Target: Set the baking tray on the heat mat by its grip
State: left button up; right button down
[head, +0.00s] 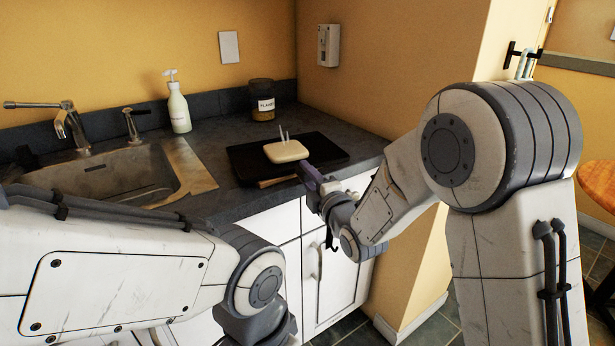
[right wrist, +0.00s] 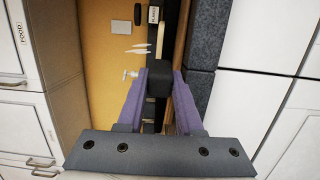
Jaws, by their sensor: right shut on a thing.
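The baking tray (head: 325,151) is black and flat, over the counter's right part near the corner. My right gripper (head: 312,180) is at its front edge. In the right wrist view the purple fingers (right wrist: 160,90) are shut on a dark block, the tray's grip (right wrist: 160,80). A tan edge (head: 277,182) shows under the tray's front, possibly the heat mat; most of it is hidden. I cannot tell whether the tray touches it. My left arm crosses the lower left; its gripper is out of view.
A cream block (head: 287,151) with thin pale upright sticks sits on the tray. A labelled jar (head: 262,101) stands behind it and a soap bottle (head: 179,107) to the left. The sink (head: 105,177) is at left. The wall rises close on the right.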

dwell(0.3)
jog(key=shift+c, duration=2.4)
grip_release()
jog(key=shift+f, duration=0.2)
